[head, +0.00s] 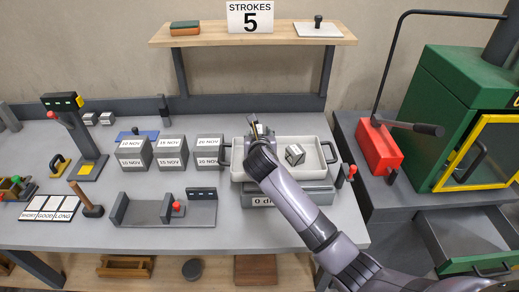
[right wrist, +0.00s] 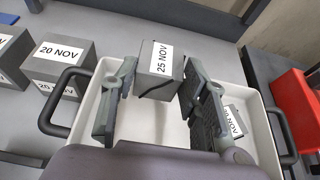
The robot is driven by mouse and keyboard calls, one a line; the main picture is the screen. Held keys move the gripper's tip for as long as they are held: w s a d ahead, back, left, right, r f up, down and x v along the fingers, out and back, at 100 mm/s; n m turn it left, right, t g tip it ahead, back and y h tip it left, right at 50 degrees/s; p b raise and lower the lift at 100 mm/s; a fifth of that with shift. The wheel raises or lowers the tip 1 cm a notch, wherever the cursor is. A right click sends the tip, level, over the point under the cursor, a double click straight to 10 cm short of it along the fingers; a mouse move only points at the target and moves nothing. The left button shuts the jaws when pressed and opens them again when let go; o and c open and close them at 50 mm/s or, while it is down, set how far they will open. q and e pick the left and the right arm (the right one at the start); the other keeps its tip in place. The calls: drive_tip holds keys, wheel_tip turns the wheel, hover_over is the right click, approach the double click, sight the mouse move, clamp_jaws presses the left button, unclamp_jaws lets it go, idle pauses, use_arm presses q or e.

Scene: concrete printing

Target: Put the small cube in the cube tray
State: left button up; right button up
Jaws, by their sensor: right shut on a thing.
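A white tray with black handles (head: 318,171) stands on a grey block at the right part of the bench; it also shows in the right wrist view (right wrist: 73,142). My right gripper (head: 260,130) is over the tray's back left part. In the right wrist view, its fingers (right wrist: 158,90) are shut on a small grey cube labelled 25 NOV (right wrist: 152,84). The held cube is mostly hidden in the head view. I cannot tell whether it touches the tray. Another small labelled cube (head: 295,153) lies tilted inside the tray on the right. My left gripper is not in view.
A red box with a long lever (head: 376,148) and a green cabinet (head: 450,110) stand right. A wooden shelf (head: 270,39) is behind.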

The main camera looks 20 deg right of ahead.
wheel_tip(320, 180, down, 6)
drive_tip(key=shift+f, duration=0.1)
idle(0.4)
drive_tip(key=o, duration=1.4)
drive_tip(key=shift+s, duration=0.15)
drive_tip(key=v, duration=1.2)
drive_tip(key=shift+b, duration=0.3)
